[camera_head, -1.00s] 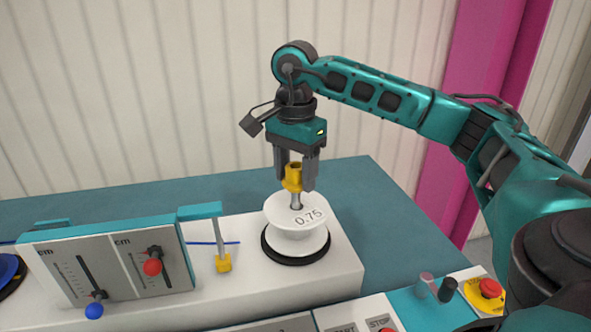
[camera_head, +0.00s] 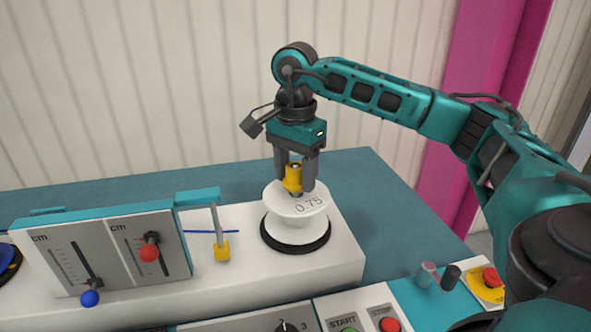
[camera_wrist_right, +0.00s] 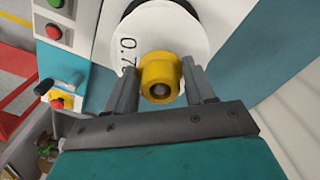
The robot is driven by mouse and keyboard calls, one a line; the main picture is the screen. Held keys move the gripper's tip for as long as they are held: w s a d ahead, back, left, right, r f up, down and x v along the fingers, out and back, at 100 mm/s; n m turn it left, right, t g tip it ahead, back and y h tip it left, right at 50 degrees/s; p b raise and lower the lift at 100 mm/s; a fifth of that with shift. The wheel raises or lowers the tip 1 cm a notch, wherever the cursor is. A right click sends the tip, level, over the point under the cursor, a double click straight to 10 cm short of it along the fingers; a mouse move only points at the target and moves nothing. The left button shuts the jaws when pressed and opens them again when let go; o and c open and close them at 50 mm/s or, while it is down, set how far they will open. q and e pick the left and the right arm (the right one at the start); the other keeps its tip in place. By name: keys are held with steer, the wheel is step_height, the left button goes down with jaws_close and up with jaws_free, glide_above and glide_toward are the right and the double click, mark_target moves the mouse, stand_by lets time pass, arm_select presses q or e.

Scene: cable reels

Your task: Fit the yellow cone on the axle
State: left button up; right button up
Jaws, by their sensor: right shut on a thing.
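The yellow cone (camera_head: 293,180) is between the fingers of my right gripper (camera_head: 296,184), which is shut on it. The cone is upright, just above the white reel (camera_head: 296,218) marked 0.75. A short bit of the axle (camera_head: 296,194) shows between cone and reel top. In the right wrist view the cone (camera_wrist_right: 160,76) sits between both fingertips (camera_wrist_right: 164,86), over the reel (camera_wrist_right: 150,30). A round end shows inside the cone's bore, which looks like the axle tip. I cannot tell whether the cone touches the reel. My left gripper is out of view.
The reel stands on a white machine top (camera_head: 345,255). To its left are a post with a yellow foot (camera_head: 221,252) and a slider panel (camera_head: 105,255) with red and blue knobs. In front are START and STOP buttons; an emergency stop (camera_head: 490,278) is at right.

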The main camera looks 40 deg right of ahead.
steer(key=shift+f, duration=0.1)
stand_by(0.4)
steer(key=shift+f, duration=0.2)
steer(key=shift+f+b, duration=0.3)
steer(key=shift+b, duration=0.05)
steer(key=o, duration=1.1)
steer(key=shift+o, duration=0.5)
steer(key=shift+o, duration=1.2)
